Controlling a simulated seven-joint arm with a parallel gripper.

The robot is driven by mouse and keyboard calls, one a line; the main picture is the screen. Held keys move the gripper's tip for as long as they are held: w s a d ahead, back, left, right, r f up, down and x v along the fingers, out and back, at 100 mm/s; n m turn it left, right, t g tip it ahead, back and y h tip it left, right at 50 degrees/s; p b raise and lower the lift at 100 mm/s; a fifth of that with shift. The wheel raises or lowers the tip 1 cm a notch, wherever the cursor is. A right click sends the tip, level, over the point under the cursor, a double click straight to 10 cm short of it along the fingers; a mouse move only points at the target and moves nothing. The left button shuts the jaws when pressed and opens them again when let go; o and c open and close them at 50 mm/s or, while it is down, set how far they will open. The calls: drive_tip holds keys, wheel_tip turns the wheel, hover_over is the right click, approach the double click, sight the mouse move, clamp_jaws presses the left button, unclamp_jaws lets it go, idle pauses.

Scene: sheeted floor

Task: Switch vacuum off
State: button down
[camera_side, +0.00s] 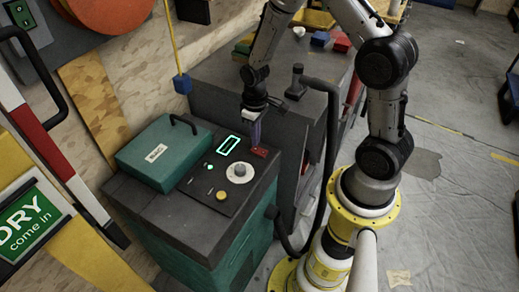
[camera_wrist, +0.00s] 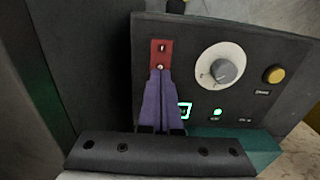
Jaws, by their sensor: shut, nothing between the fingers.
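The vacuum (camera_side: 183,246) is a teal and dark grey box with a sloping black control panel on top. A red rocker switch (camera_side: 262,152) sits at the panel's far right corner; it also shows in the wrist view (camera_wrist: 161,47). My gripper (camera_side: 252,146) points down at the switch with its purple fingers closed and empty. In the wrist view the fingertips (camera_wrist: 160,72) overlap the switch's lower end, beside a small pale mark; I cannot tell whether they press it. The display (camera_side: 229,145) and a small indicator light (camera_wrist: 217,112) glow green.
A white dial (camera_side: 239,173) and yellow button (camera_side: 222,195) share the panel. A teal lid with a handle (camera_side: 160,158) is left of it. A black hose (camera_side: 333,130) arches on the right. A blue block (camera_side: 182,83) hangs on a yellow cord behind.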

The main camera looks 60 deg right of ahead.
drive_tip(key=shift+f, duration=1.15)
idle(0.8)
drive_tip(key=shift+r, duration=3.55)
